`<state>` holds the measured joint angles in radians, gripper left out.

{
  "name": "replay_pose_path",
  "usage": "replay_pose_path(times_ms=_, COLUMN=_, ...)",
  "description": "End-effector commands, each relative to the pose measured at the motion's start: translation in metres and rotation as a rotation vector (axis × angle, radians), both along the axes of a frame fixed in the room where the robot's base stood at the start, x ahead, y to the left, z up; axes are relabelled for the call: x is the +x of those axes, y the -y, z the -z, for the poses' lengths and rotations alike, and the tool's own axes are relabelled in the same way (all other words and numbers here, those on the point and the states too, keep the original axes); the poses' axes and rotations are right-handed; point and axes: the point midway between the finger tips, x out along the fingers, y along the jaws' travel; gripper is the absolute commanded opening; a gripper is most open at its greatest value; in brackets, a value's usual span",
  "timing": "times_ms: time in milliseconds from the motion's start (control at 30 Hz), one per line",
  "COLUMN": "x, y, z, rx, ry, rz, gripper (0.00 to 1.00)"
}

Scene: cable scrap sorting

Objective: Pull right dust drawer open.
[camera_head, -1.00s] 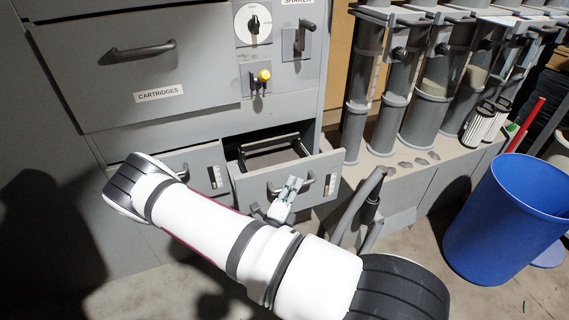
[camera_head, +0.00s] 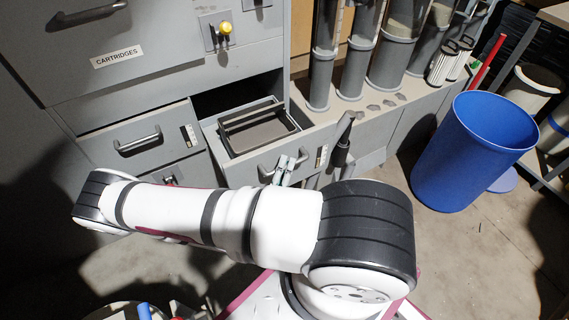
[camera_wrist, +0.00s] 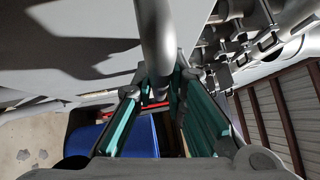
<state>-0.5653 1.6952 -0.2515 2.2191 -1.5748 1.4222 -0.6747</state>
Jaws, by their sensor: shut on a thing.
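The right dust drawer (camera_head: 262,160) is a grey drawer low in the cabinet. It stands pulled well out, and a dark-rimmed tray (camera_head: 258,128) shows inside it. My gripper (camera_head: 285,172) is at the drawer's front, shut on its grey bar handle (camera_head: 297,160). In the wrist view the handle (camera_wrist: 157,45) runs between the green-lined fingers of the gripper (camera_wrist: 160,95). My arm hides part of the drawer front's lower edge.
The left drawer (camera_head: 140,140) beside it is shut. A blue bin (camera_head: 475,150) stands on the floor to the right. Grey upright tubes (camera_head: 362,55) stand on a ledge behind, with a dark hose nozzle (camera_head: 341,150) close to the drawer's right. Floor in front of the bin is clear.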

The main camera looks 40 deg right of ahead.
Motion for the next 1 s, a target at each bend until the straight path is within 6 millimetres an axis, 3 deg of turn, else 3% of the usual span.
replay_pose_path(times_ms=167, x=0.001, y=-0.002, z=0.002, rx=0.006, ry=0.001, rz=-0.004, gripper=0.0)
replay_pose_path(times_ms=200, x=0.001, y=-0.002, z=0.002, rx=0.006, ry=0.001, rz=-0.004, gripper=0.21)
replay_pose_path(times_ms=267, x=0.001, y=-0.002, z=0.002, rx=0.006, ry=0.001, rz=-0.004, gripper=0.33)
replay_pose_path(times_ms=667, x=-0.001, y=-0.006, z=0.002, rx=0.003, ry=0.0, rz=-0.004, gripper=0.33)
replay_pose_path(times_ms=1000, x=-0.03, y=-0.06, z=0.011, rx=0.005, ry=0.0, rz=-0.006, gripper=0.33)
